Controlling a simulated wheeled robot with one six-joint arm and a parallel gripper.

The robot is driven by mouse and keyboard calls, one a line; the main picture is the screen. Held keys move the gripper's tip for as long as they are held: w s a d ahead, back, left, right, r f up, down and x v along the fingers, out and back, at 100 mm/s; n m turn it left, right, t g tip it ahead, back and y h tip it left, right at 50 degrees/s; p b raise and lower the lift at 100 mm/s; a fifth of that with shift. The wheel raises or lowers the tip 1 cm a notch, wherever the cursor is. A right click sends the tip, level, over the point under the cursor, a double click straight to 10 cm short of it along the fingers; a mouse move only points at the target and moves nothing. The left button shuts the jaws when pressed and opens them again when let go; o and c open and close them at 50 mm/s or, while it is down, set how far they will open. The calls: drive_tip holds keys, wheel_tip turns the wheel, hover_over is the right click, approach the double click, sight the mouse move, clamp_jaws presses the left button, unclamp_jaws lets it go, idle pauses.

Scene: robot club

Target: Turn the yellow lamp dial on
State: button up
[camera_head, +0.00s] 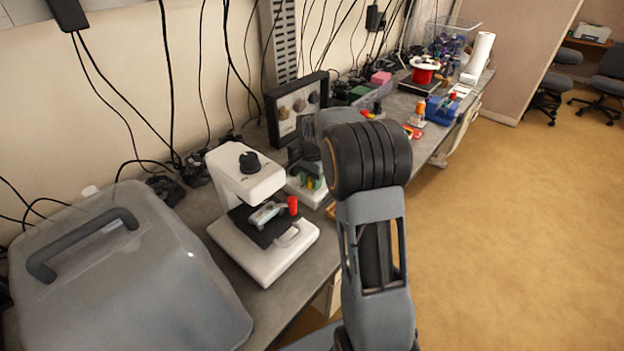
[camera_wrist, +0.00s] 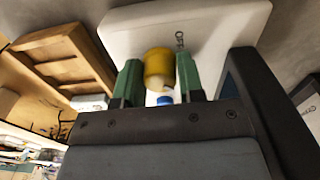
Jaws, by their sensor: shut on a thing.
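The yellow lamp dial (camera_wrist: 158,66) sticks out of a white base (camera_wrist: 205,28) in the wrist view, with the dark letters OFF beside it. A pale mark shows at the dial's near end. My gripper (camera_wrist: 158,75) has its two green fingers on either side of the dial, shut on it. A small blue thing (camera_wrist: 165,99) shows just below the dial. In the head view, the white base (camera_head: 304,194) is partly hidden by my arm. Small green and yellow patches show above it there, too small to read the dial's setting.
A white microscope-like device (camera_head: 240,175) with a red knob (camera_head: 292,205) stands left of the lamp base. A large grey case (camera_head: 120,285) lies at the near left. A black display frame (camera_head: 272,112) stands behind. In the wrist view, a wooden box (camera_wrist: 62,55) is beside the base.

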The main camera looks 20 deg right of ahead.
idle(0.4)
drive_tip(key=o, duration=0.9)
wheel_tip(320, 180, up, 14)
drive_tip(key=shift+f, duration=0.1)
idle(0.3)
idle(0.4)
